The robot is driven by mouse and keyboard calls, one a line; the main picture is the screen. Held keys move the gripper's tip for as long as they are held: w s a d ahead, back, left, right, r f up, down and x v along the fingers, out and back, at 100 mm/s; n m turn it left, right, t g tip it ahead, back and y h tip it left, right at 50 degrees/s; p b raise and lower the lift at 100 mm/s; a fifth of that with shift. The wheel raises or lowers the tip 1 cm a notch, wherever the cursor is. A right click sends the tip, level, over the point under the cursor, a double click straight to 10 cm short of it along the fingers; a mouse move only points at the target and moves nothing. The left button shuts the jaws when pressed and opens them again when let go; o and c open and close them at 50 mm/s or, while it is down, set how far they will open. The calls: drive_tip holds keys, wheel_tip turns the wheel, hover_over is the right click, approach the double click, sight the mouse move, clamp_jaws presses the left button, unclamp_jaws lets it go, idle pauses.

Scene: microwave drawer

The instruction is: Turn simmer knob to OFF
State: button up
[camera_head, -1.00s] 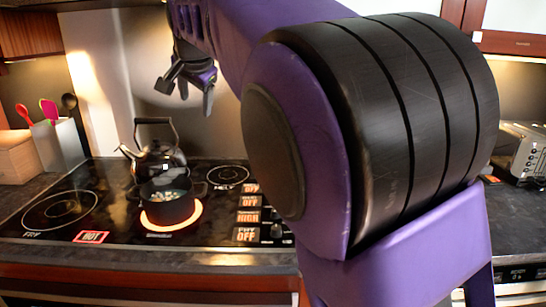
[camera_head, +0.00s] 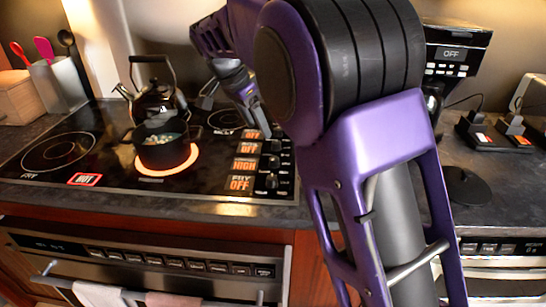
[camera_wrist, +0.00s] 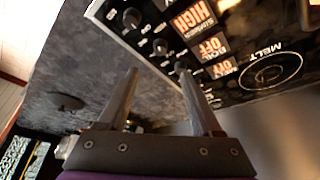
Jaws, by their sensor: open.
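The simmer knob (camera_head: 273,162) is a small black knob beside the lit orange "HIGH" label (camera_head: 243,165) on the cooktop's right-hand control strip. In the wrist view the simmer knob (camera_wrist: 131,18) shows near the top, left of its "SIMMER HIGH" label (camera_wrist: 195,18). My gripper (camera_head: 258,122) is over the back end of the knob column, beyond the simmer knob. In the wrist view my gripper (camera_wrist: 158,72) is open and empty. Its right fingertip appears close to the melt knob (camera_wrist: 180,67); I cannot tell whether they touch.
A black pot (camera_head: 165,150) sits on a glowing burner with a kettle (camera_head: 155,100) behind it. The fry knob (camera_head: 271,182) is in front of the simmer knob. A coffee maker (camera_head: 450,60) and chargers (camera_head: 490,130) stand right. The counter right of the knobs is partly clear.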

sight(274, 159)
drive_tip(key=b+x, duration=0.1)
drive_tip(key=x, duration=1.1)
drive_tip(key=shift+w+d+f, duration=0.15)
drive_tip(key=shift+d+f, duration=0.05)
drive_tip(key=shift+f, duration=0.15)
clamp_jaws()
